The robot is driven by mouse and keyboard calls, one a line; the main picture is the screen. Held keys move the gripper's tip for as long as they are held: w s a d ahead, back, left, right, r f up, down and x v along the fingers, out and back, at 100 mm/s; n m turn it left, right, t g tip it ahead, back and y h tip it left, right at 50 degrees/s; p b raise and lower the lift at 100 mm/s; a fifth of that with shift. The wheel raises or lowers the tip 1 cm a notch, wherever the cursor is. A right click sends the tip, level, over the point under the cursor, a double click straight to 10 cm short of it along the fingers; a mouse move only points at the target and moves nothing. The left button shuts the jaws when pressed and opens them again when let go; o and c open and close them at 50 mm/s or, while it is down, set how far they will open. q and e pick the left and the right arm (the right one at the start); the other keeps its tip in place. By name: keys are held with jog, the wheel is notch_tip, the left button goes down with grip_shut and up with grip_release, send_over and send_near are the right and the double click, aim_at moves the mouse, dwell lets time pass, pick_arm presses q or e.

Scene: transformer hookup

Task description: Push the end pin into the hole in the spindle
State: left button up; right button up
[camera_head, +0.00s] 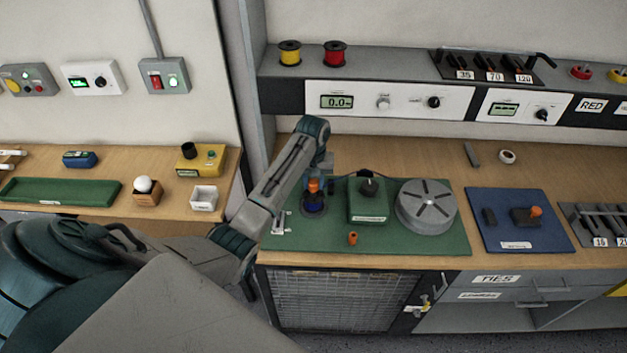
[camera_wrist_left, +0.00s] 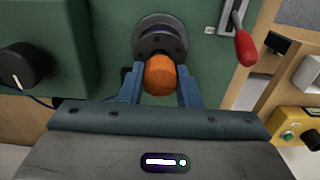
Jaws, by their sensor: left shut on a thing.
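My left gripper (camera_head: 317,187) reaches down from above over the left part of the green board (camera_head: 455,235). It is shut on an orange-headed piece, which I take to be the end pin (camera_head: 313,185). In the left wrist view the orange head (camera_wrist_left: 160,75) sits between the two blue fingers. The head covers the spindle's middle, so the hole is hidden and I cannot tell how deep the pin sits. My right gripper is not in view.
A green box with a black knob (camera_head: 368,200) and a grey slotted disc (camera_head: 426,206) stand to the right on the board. A small orange peg (camera_head: 352,238) stands near its front edge. A red-handled lever (camera_wrist_left: 245,46) is close beside the spindle in the wrist view.

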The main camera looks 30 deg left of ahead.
pick_arm(q)
jog(key=shift+f, duration=0.6)
jog(key=o, duration=1.2)
jog(key=shift+r+p, duration=0.35)
jog(key=shift+r, duration=2.15)
